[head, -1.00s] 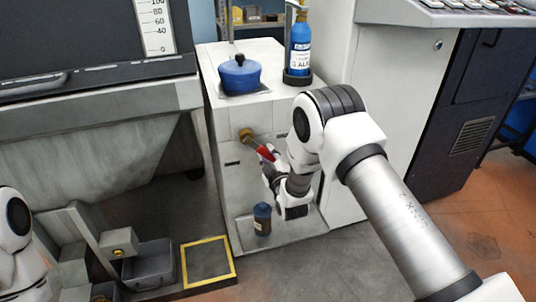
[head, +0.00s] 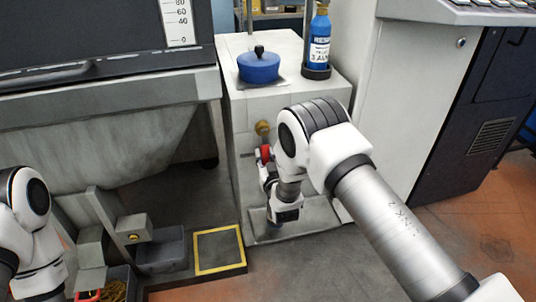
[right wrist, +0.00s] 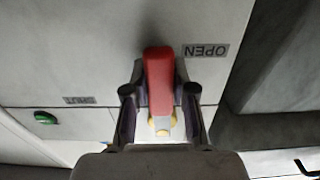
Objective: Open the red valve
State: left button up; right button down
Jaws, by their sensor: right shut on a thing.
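The red valve handle (head: 266,153) hangs about straight down below its brass valve body (head: 262,128) on the front of the pale cabinet. My right gripper (head: 266,168) is at the handle and shut on it. In the right wrist view the red handle (right wrist: 160,78) lies between the two fingers of my right gripper (right wrist: 160,92). An upside-down "OPEN" label (right wrist: 205,50) is just beside the handle, and a "SHUT" label (right wrist: 80,100) is farther off to the left. My left arm shows at the left edge of the head view; its gripper is not visible.
A blue pot (head: 258,67) and a blue bottle (head: 319,45) stand on the cabinet top (head: 285,95). A yellow-framed floor square (head: 218,251) is empty.

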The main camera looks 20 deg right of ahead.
jog(key=shift+a, duration=0.1)
dwell(0.4)
jog(key=c, duration=0.9)
grip_release()
jog(key=s, duration=1.2)
jog(key=shift+a, duration=0.4)
